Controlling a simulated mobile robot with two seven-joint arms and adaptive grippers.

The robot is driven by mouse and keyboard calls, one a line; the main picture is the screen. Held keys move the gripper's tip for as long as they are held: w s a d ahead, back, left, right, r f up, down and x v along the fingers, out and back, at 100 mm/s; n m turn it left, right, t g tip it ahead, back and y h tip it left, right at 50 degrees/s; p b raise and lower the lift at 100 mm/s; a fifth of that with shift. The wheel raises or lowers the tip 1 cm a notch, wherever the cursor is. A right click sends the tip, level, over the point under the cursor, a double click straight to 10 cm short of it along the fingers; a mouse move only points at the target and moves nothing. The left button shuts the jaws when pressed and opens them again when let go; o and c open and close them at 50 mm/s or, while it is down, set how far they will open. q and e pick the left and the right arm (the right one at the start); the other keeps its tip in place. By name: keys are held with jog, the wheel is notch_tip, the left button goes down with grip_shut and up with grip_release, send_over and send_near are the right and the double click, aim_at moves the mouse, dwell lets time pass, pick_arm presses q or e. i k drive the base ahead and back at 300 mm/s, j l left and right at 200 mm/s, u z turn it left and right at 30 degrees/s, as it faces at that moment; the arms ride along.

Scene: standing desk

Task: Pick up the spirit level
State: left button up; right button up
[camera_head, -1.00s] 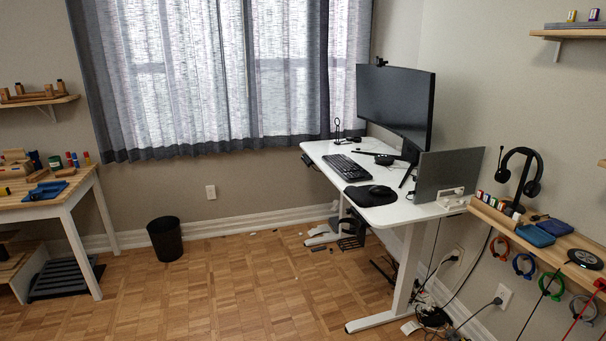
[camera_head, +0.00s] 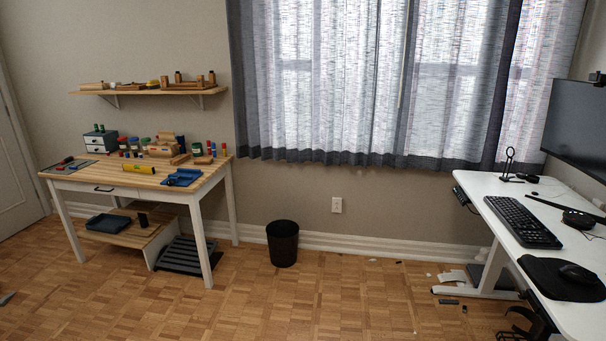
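A small yellow bar with dark marks, which looks like the spirit level (camera_head: 139,169), lies on the wooden top of the workbench (camera_head: 106,179) at the left, near its front edge. It is far off and small in the head view. Nothing covers it. Neither of my grippers is in view.
A blue tool tray (camera_head: 183,178), a small drawer box (camera_head: 101,142) and several coloured containers stand on the workbench. A shelf (camera_head: 150,91) hangs above. A black bin (camera_head: 283,243) stands right of the bench, and a white desk (camera_head: 500,200) is at right.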

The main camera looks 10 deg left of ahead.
aim_at(143, 169)
jog(key=i+u, duration=0.45)
jog(key=i, duration=0.15)
jog(key=i+l+u, duration=0.15)
jog(key=i+u, duration=0.3)
jog(key=i, duration=0.15)
jog(key=i+j+u, duration=0.35)
jog(key=i, duration=0.2)
jog(key=i+j+u, duration=0.1)
jog(key=i+u, duration=0.25)
jog(key=i, duration=0.2)
jog(key=i+z, duration=0.1)
jog(key=i, duration=0.25)
jog(key=i+j+z, duration=0.3)
jog(key=i, duration=0.2)
jog(key=i+j+z, duration=0.3)
jog(key=i, duration=0.15)
jog(key=i+j+z, duration=0.15)
jog(key=j+z, duration=0.15)
jog(key=j, duration=0.3)
jog(key=i+j+z, duration=0.1)
jog(key=j+z, duration=0.2)
jog(key=j, duration=0.35)
jog(key=j+z, duration=0.25)
jog(key=j, duration=0.35)
jog(key=j+z, duration=0.2)
jog(key=j, duration=0.3)
jog(key=k+j+z, duration=0.15)
jog(key=j, duration=0.3)
